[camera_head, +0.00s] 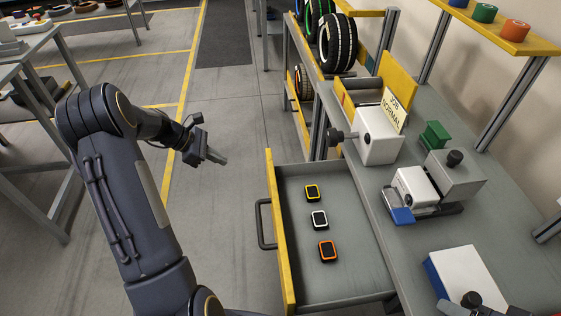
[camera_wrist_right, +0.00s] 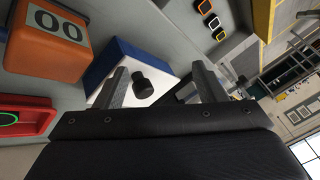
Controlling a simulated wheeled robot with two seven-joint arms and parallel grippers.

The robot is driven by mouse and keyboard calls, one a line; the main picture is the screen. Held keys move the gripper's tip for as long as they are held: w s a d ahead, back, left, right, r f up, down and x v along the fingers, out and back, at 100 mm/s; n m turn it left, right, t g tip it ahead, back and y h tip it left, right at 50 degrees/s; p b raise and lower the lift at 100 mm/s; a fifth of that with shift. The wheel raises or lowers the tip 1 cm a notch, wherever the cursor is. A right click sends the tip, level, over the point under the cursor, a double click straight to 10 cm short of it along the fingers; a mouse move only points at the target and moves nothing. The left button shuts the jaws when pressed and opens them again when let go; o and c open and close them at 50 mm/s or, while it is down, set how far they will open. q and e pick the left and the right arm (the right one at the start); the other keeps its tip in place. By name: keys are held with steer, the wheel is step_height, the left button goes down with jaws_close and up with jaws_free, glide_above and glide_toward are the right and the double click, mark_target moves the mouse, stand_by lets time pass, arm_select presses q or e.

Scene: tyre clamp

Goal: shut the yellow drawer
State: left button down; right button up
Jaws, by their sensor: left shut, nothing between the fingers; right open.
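The yellow drawer (camera_head: 281,225) stands pulled out from the grey workbench, with its yellow front and dark handle (camera_head: 263,224) facing left. Inside lie three small devices with yellow (camera_head: 312,192), white (camera_head: 319,219) and orange (camera_head: 327,250) rims. My left gripper (camera_head: 218,158) is shut and empty, in the air left of the drawer front and apart from it. In the right wrist view my right gripper (camera_wrist_right: 160,86) is open over the bench, near a white and blue box with a black knob (camera_wrist_right: 142,87). The drawer's devices also show at the top of that view.
On the bench stand a white box with a sign (camera_head: 378,138), a grey clamp device (camera_head: 452,175) and a white and blue box (camera_head: 468,278). An orange block (camera_wrist_right: 47,42) and red tray (camera_wrist_right: 22,117) show in the wrist view. Floor left of the drawer is clear.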

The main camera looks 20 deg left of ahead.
arm_select(q)
steer(key=w+d+r+p+x, duration=0.1)
steer(key=p+x, duration=0.1)
steer(key=x, duration=1.1)
steer(key=shift+w+d, duration=0.15)
steer(key=shift+w, duration=0.2)
steer(key=shift+r, duration=0.1)
steer(key=w+d, duration=0.4)
steer(key=d, duration=0.3)
steer(key=w+d, duration=0.4)
steer(key=d, duration=0.2)
steer(key=w+d+b, duration=0.1)
steer(key=w+d, duration=0.3)
steer(key=d, duration=0.3)
steer(key=shift+w+d, duration=0.25)
steer(key=shift+d, duration=0.1)
steer(key=shift+a, duration=0.15)
